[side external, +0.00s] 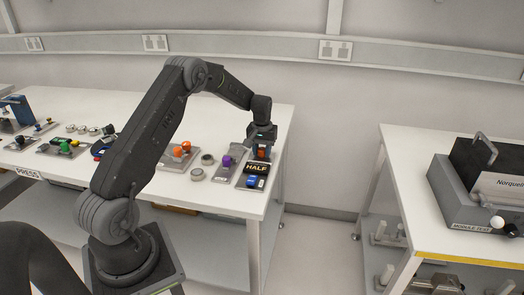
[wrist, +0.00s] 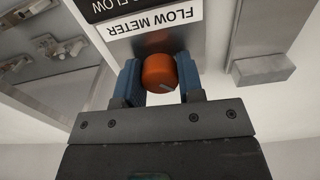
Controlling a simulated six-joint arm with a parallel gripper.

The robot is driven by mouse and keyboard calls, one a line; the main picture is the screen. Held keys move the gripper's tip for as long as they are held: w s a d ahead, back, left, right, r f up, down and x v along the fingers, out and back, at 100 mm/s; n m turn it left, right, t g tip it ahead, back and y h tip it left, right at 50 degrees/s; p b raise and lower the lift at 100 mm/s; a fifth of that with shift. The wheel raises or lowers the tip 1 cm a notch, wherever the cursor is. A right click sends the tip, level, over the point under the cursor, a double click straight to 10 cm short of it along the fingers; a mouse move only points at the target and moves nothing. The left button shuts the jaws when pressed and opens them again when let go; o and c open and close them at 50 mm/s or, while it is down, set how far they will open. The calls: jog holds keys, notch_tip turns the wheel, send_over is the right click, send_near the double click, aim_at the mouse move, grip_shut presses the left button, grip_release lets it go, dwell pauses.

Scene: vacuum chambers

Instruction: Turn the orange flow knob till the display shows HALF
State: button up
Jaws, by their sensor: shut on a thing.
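The orange flow knob (wrist: 159,72) sits between the two blue finger pads of my gripper (wrist: 158,82) in the wrist view. My gripper is shut on it, and a pale pointer mark shows near its lower right edge. The knob is on a grey panel with a white FLOW METER label (wrist: 158,20). In the side view my gripper (side external: 261,152) points down over this panel at the right end of the bench. In the wrist view the display is mostly cut off and only FLOW is legible.
A purple-knobbed unit (side external: 227,162) stands just left of the panel. A unit with orange knobs (side external: 181,151) and round grey parts (side external: 197,174) are farther left on the white bench (side external: 225,205). A second bench with a grey machine (side external: 480,195) stands across a gap.

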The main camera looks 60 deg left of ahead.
aim_at(262, 149)
jog(key=shift+n, duration=1.6)
jog(key=shift+r, duration=0.1)
jog(key=o, duration=0.9)
notch_tip(262, 149, up, 14)
jog(key=shift+f, duration=0.15)
